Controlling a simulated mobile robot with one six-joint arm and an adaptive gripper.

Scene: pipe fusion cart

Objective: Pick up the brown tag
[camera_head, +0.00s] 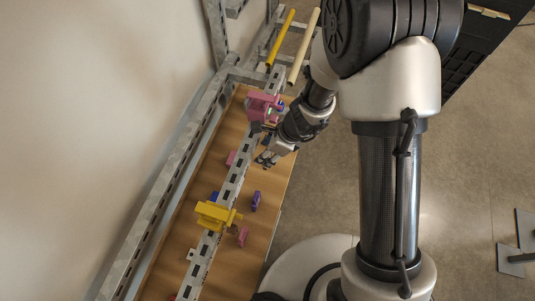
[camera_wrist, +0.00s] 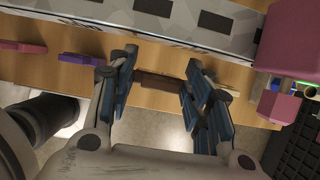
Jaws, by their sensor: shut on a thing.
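The brown tag (camera_wrist: 160,82) is a small dark brown bar in the wrist view, lying between the blue-padded fingers of my gripper (camera_wrist: 160,88). The fingers are shut on it, one at each end. It is over the front edge of the wooden board, below the slotted metal rail. In the head view my gripper (camera_head: 266,160) is low over the board, to the right of the rail. I cannot make out the brown tag there. Whether it touches the board is unclear.
The slotted rail (camera_head: 233,178) runs along the wooden board (camera_head: 270,215). A pink fixture (camera_head: 262,107) and a yellow one (camera_head: 213,214) sit on it. A purple tag (camera_wrist: 85,59) and a pink tag (camera_wrist: 22,46) lie left of my gripper. Yellow (camera_head: 281,38) and beige pipes (camera_head: 303,48) are behind.

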